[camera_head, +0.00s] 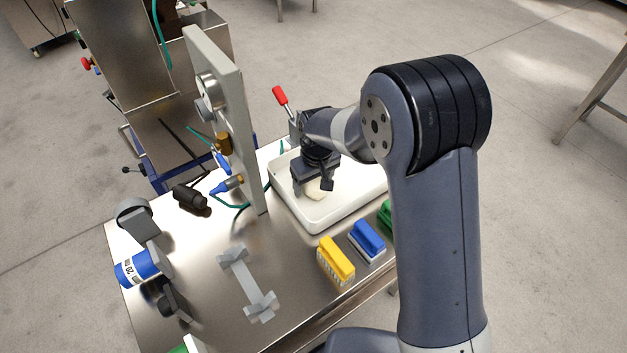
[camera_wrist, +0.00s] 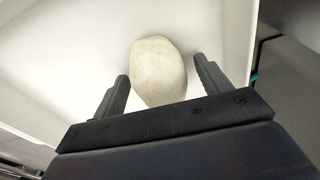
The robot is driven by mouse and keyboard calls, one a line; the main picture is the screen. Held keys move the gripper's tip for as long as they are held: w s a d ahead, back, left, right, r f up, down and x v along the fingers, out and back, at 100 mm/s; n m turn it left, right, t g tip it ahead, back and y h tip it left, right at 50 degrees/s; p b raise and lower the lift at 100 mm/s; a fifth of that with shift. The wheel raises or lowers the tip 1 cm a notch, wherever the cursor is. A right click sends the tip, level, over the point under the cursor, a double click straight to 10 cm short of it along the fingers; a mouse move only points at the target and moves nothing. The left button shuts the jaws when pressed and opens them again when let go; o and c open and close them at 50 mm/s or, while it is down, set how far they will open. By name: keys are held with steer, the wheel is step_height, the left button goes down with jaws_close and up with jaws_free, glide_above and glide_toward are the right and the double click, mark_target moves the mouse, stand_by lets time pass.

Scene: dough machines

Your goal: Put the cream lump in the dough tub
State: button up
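The cream lump (camera_head: 315,194) is a smooth, pale rounded piece lying in a shallow white tray (camera_head: 345,220) on the steel table. It also shows in the wrist view (camera_wrist: 158,72), against the tray's white floor. My gripper (camera_head: 314,184) is down over the tray, right above and around the lump, and hides part of it in the head view. In the wrist view my gripper (camera_wrist: 163,82) is open, one finger on each side of the lump, with small gaps to it. I cannot tell whether this white tray is the dough tub; no other tub is clearly seen.
A yellow brush (camera_head: 336,260) and a blue brush (camera_head: 367,240) lie before the tray, with a green one partly behind my arm. A grey upright panel (camera_head: 240,140) with fittings stands left of the tray. A grey bar-shaped part (camera_head: 247,284) lies front left.

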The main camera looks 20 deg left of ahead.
mark_target(316, 180)
steer(key=shift+r, duration=0.15)
step_height(316, 180, up, 12)
steer(key=s+d, duration=0.1)
stand_by(0.5)
